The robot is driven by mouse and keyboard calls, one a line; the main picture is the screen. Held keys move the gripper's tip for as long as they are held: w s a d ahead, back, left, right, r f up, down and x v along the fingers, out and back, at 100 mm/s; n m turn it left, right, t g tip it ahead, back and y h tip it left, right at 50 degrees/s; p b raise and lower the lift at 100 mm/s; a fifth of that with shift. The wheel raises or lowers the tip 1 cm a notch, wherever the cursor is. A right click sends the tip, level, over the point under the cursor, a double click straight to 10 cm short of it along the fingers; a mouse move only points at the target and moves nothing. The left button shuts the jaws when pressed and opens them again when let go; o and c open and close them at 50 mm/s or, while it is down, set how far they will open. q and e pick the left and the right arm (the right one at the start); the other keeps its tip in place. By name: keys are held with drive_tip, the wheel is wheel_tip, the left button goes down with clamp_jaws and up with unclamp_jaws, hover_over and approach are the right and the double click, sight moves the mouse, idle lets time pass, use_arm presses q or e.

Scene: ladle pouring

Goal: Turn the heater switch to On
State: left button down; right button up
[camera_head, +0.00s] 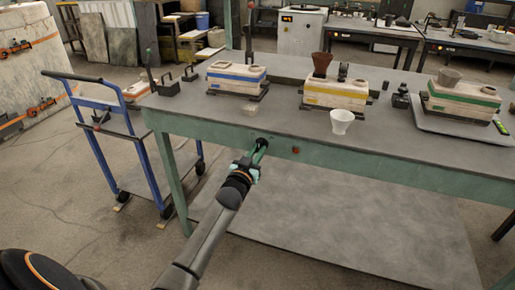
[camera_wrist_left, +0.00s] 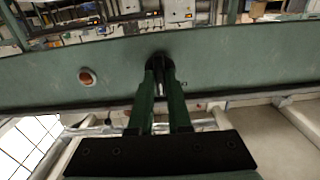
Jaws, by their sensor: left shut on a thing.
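The heater switch is a dark knob (camera_head: 263,142) on the green front edge of the workbench (camera_head: 350,155). My left gripper (camera_head: 259,150) reaches up to it from below and is shut on it. In the left wrist view the two green fingers (camera_wrist_left: 160,95) close on the dark round knob (camera_wrist_left: 160,65), and their tips hide part of it. I cannot read any On or Off marking. My right gripper is not in view.
A reddish round button (camera_head: 295,150) sits right of the knob. On the bench stand mould blocks with blue (camera_head: 236,78), yellow (camera_head: 335,93) and green (camera_head: 463,101) bands, and a white cup (camera_head: 341,121). A blue cart (camera_head: 125,140) stands at the left.

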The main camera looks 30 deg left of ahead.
use_arm(q)
drive_tip(key=m, duration=0.4)
drive_tip(key=shift+m+p, duration=0.3)
drive_tip(key=shift+p, duration=0.05)
drive_tip(key=shift+m, duration=2)
drive_tip(key=c, duration=0.9)
unclamp_jaws()
drive_tip(key=shift+o, duration=0.2)
drive_tip(key=shift+s, duration=0.1)
drive_tip(key=p+v, duration=0.2)
drive_tip(key=v, duration=1)
drive_tip(key=shift+s, duration=0.2)
drive_tip(key=shift+f, duration=0.1)
